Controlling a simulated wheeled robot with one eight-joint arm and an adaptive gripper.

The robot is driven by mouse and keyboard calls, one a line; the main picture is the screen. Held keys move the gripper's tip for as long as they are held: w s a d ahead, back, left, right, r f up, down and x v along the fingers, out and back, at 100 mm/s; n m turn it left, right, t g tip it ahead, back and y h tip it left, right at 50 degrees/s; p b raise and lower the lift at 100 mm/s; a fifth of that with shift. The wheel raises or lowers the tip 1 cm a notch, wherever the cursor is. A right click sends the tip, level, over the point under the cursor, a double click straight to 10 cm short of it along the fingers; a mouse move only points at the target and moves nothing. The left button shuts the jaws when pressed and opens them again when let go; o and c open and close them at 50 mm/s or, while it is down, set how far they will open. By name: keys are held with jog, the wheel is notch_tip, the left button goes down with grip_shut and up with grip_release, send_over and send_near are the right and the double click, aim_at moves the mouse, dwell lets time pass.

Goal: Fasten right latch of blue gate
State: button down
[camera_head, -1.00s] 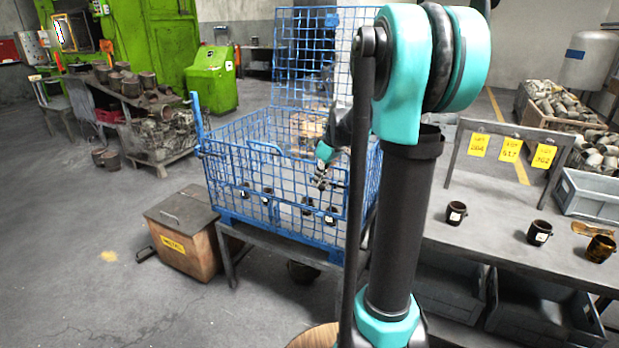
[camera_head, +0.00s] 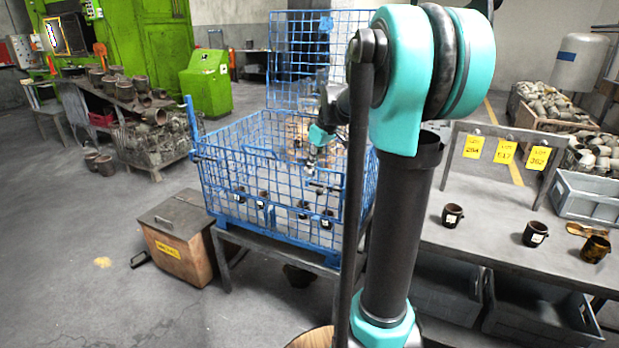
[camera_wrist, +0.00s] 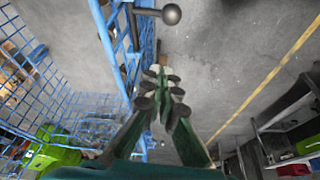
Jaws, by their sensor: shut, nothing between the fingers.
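The blue mesh cage (camera_head: 222,158) stands on a dark stand, with its blue gate as the front mesh side. In the wrist view, a dark round knob on a short rod (camera_wrist: 171,14) sticks out beside the blue frame (camera_wrist: 118,45); it looks like the latch handle. My gripper (camera_head: 311,166) is over the right part of the cage in the head view. In the wrist view my gripper (camera_wrist: 163,92) is shut and empty, its fingertips together, below and apart from the knob. In the head view my arm hides the cage's right end, so the latch's seating cannot be told.
A brown metal box (camera_head: 180,222) stands left of the cage. A grey table (camera_head: 480,235) with dark mugs and yellow tags is at right. A tall blue mesh panel (camera_head: 290,55) rises behind the cage.

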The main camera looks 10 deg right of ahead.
jog(key=shift+v, duration=2.3)
jog(key=s+a+f+m+t+h, duration=0.1)
jog(key=s+f+m, duration=0.7)
jog(key=s+f, duration=1.5)
jog(key=s+a+h, duration=0.1)
jog(key=s, duration=0.2)
jog(key=shift+a+h, duration=0.15)
jog(key=shift+h, duration=0.15)
